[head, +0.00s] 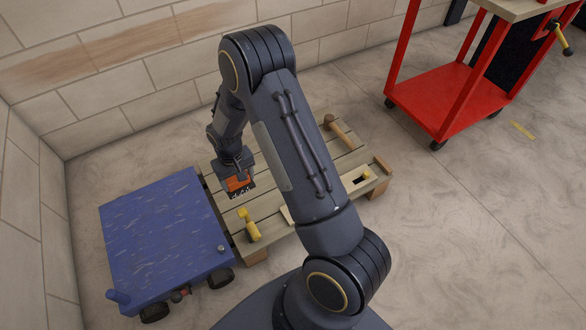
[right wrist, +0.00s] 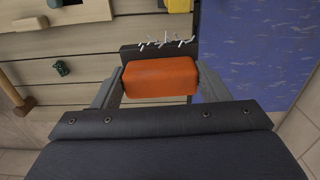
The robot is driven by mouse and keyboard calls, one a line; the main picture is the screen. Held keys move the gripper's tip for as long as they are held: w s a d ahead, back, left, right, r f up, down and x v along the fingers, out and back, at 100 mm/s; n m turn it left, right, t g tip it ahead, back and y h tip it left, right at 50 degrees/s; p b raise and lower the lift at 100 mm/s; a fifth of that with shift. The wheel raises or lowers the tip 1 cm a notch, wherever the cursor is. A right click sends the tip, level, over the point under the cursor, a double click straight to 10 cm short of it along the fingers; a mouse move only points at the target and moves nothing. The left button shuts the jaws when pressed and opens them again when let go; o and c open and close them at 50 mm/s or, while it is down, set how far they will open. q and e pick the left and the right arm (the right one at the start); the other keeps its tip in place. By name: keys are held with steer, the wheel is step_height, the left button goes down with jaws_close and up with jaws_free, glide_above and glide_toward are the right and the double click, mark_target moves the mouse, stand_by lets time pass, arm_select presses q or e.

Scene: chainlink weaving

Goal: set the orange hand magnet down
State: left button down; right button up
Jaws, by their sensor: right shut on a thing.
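The orange hand magnet (head: 238,184) is held by my right gripper (head: 236,178) at the left part of the wooden pallet (head: 262,204). In the right wrist view the orange magnet (right wrist: 160,77) sits between both fingers of my right gripper (right wrist: 158,84). Several small pale metal pieces (right wrist: 166,42) cling along its dark far edge. The gap between the magnet and the slats cannot be judged clearly. My left gripper does not show in either view.
A blue cart (head: 160,240) stands against the pallet's left side. On the pallet lie a yellow tool (head: 249,225), a wooden mallet (head: 340,131) and a pale block with a yellow-and-black piece (head: 358,177). A red trolley (head: 450,98) stands back right. My right arm hides the pallet's middle.

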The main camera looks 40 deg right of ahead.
steer(key=f+b, duration=0.2)
steer(key=f, duration=0.4)
steer(key=f+b, duration=0.2)
steer(key=f, duration=0.4)
steer(key=s+d+f+b, duration=0.1)
steer(key=f+b, duration=0.1)
steer(key=f, duration=0.4)
steer(key=shift+d+f+b, duration=0.1)
steer(key=shift+f+b, duration=0.3)
steer(key=b, duration=0.2)
glide_above(253, 219)
step_height(253, 219, down, 4)
steer(key=shift+s+f, duration=0.15)
steer(key=shift+f, duration=0.15)
steer(key=o, duration=0.9)
